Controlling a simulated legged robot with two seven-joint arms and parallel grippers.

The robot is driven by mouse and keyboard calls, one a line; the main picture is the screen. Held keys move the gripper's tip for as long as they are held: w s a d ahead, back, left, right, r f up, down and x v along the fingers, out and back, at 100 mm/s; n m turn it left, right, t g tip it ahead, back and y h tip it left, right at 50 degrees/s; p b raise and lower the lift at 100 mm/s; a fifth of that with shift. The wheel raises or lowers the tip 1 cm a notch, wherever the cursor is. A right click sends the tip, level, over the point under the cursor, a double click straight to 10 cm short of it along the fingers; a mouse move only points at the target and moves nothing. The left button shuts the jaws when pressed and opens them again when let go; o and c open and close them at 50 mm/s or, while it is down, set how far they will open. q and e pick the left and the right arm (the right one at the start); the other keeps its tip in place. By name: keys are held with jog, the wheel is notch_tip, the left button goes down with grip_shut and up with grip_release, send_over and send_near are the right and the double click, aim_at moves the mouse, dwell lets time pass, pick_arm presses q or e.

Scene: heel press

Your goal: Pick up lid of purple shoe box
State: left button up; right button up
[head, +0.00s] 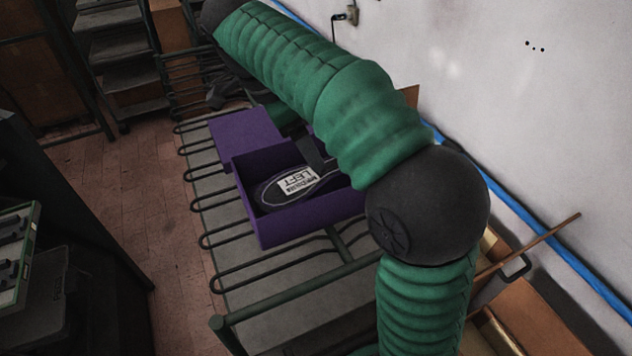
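The open purple shoe box (303,226) stands on the rack in the middle of the head view. A dark shoe with a white label reading "LEFT" (296,182) lies inside it. A flat purple panel, which looks like the lid (243,135), is just beyond the box at its upper left. My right arm comes in from the bottom right, bends, and reaches over the box to the upper left. Dark parts of my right gripper (237,92) show beyond the lid, mostly hidden by the arm; its opening is unclear. My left gripper is out of view.
The rack's looped metal bars (205,240) stick out on the left over the brick floor (130,200). A white wall (520,120) bounds the right. Cardboard boxes (530,320) and a wooden stick (545,238) are at lower right. Shelves (120,60) stand at upper left.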

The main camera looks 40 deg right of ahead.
jog(key=shift+d, duration=0.1)
jog(key=shift+c, duration=0.4)
